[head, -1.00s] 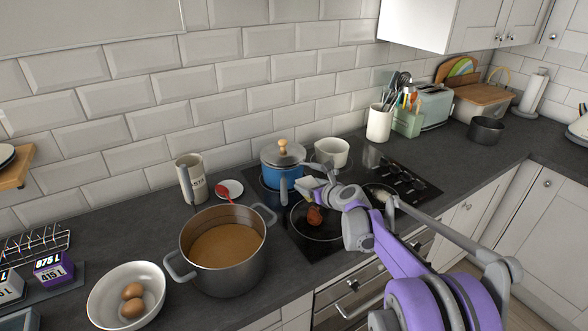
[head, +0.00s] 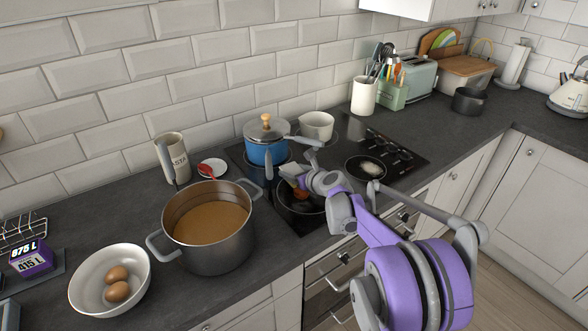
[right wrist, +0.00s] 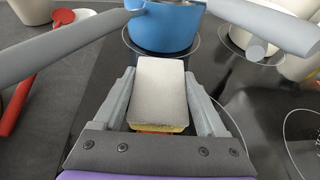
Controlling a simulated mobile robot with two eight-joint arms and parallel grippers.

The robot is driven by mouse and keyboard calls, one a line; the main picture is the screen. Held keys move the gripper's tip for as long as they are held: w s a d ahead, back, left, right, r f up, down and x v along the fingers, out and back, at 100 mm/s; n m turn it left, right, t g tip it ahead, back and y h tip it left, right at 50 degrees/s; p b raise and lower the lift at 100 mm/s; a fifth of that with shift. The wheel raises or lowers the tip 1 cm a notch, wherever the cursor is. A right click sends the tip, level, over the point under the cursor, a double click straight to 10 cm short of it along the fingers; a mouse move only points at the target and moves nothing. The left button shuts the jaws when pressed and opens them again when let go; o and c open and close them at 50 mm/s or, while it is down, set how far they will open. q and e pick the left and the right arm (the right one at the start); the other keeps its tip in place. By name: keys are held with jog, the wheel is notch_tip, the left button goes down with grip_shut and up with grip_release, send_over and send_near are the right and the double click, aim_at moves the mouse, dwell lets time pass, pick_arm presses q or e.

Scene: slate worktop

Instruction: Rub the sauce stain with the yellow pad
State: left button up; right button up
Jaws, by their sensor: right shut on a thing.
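The yellow pad has a grey-white top face and a thin yellow layer below; it shows in the right wrist view (right wrist: 160,82) and small in the head view (head: 291,170). My right gripper (head: 300,180) is shut on it; in the right wrist view, the gripper's fingers (right wrist: 160,100) flank the pad on both sides. The reddish-brown sauce stain (head: 301,194) lies on the black hob, close beside the pad and partly hidden by the gripper. A sliver of orange-red shows under the pad's near edge. I cannot tell whether pad and stain touch. My left gripper is not in view.
A blue lidded pot (head: 262,152) stands just behind the pad, its handle jutting forward. A white pot (head: 316,125) and a small pan (head: 366,168) are also on the hob. A large grey pot of brown liquid (head: 222,252) stands left, near a bowl of eggs (head: 84,282).

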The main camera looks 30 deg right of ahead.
aim_at(308, 196)
jog(key=shift+f+b, duration=0.7)
jog(key=shift+f, duration=0.3)
dwell(0.6)
jog(key=shift+s+d+r, duration=0.1)
jog(key=shift+s+d, duration=0.05)
jog(key=shift+s, duration=1.95)
jog(key=shift+s+d, duration=0.15)
jog(key=shift+s, duration=1.9)
jog(key=shift+w+a+f+b, duration=0.1)
jog(key=shift+w+b, duration=0.15)
jog(key=shift+w, duration=0.8)
jog(key=shift+w+a+f+b, duration=0.1)
jog(key=shift+w+b, duration=0.15)
jog(key=shift+w, duration=0.75)
jog(key=shift+w+a+r, duration=0.1)
jog(key=shift+w+a, duration=0.05)
jog(key=shift+w, duration=2)
